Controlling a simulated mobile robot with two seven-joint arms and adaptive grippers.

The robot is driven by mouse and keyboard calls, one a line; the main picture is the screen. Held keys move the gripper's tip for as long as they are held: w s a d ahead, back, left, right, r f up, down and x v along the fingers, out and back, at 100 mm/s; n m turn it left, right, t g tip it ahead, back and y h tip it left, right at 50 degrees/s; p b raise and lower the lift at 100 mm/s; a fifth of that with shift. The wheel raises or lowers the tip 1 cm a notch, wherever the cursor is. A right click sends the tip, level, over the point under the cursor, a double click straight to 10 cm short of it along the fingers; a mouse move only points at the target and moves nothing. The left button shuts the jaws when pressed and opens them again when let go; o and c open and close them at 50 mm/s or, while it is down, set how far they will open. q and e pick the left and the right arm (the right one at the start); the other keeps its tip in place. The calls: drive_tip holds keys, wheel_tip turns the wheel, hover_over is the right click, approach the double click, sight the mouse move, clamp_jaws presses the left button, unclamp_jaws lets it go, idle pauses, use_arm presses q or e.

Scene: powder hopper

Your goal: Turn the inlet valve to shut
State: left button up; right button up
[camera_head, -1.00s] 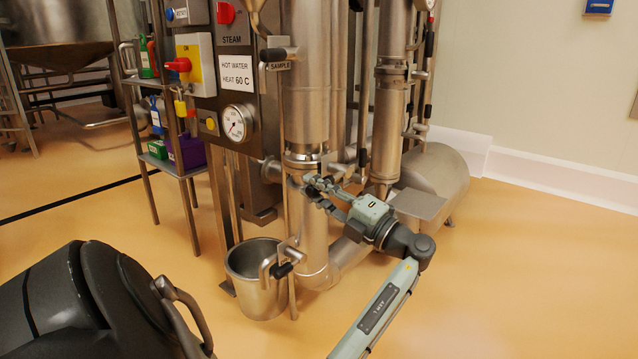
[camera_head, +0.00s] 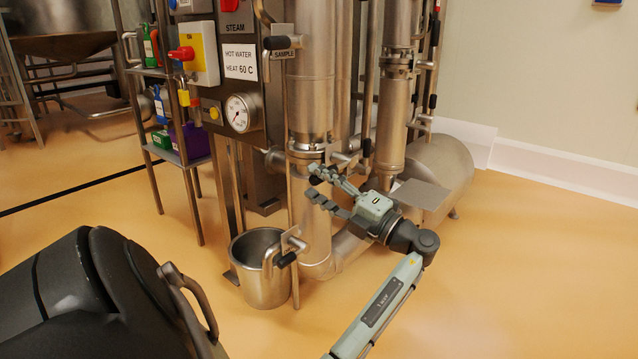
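My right gripper is not in view.
A steel bucket (camera_head: 262,268) stands on the floor left of the column, with a black-tipped handle above it. A panel with a gauge (camera_head: 240,113) and a red-knobbed yellow switch (camera_head: 194,57) is at upper left. A horizontal tank (camera_head: 445,165) lies behind right. Floor at right is clear.

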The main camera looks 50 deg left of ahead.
use_arm(q)
wheel_tip(320, 180, up, 10)
drive_tip(key=shift+r, duration=0.1)
idle(0.4)
drive_tip(key=shift+d, duration=0.1)
drive_tip(key=d+f, duration=0.1)
drive_tip(key=d, duration=0.7)
drive_tip(key=shift+w+d+f, duration=0.3)
drive_tip(key=shift+w+f, duration=0.05)
drive_tip(key=shift+w, duration=0.1)
idle(0.6)
